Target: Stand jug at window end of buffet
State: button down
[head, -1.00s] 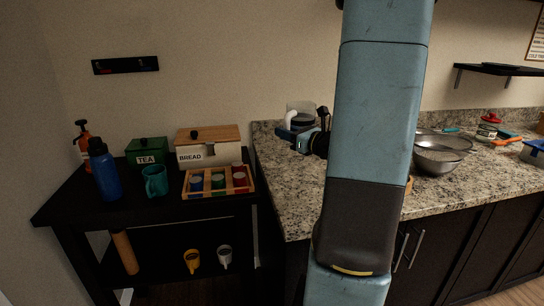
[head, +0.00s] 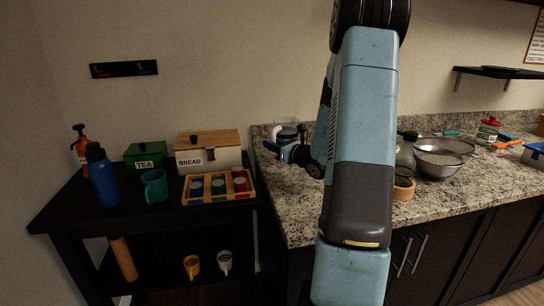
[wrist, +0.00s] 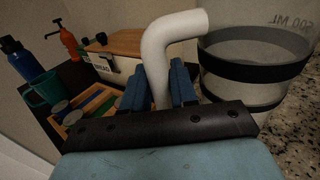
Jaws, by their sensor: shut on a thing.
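The jug (head: 289,134) is at the back left end of the granite counter in the head view. In the wrist view, the jug (wrist: 250,47) is a pale cylinder with dark bands, volume lettering and a bent white handle (wrist: 158,48). My gripper (wrist: 157,88) is shut on this handle, with blue fingers on both sides. In the head view, my gripper (head: 283,152) is at the jug's near side. The jug looks close to upright. I cannot tell whether its base touches the counter. No window shows. The black side table (head: 60,213) stands left of the counter.
The side table holds a blue bottle (head: 103,178), teal mug (head: 154,186), green tea tin (head: 146,155), bread box (head: 208,153) and jar tray (head: 219,198). Metal bowls (head: 438,163) and a glass bottle (head: 405,160) stand right of my arm. The counter's front left is bare.

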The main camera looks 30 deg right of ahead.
jog(key=shift+w+d+f, duration=0.1)
jog(key=shift+w+f, duration=0.2)
jog(key=shift+f, duration=0.55)
jog(key=shift+w+f, duration=0.3)
jog(key=shift+f, duration=0.6)
jog(key=shift+w+d+f, duration=0.1)
jog(key=shift+w+f, duration=0.2)
jog(key=shift+f, duration=0.55)
jog(key=c, duration=0.9)
grip_release()
jog(key=shift+f, duration=0.1)
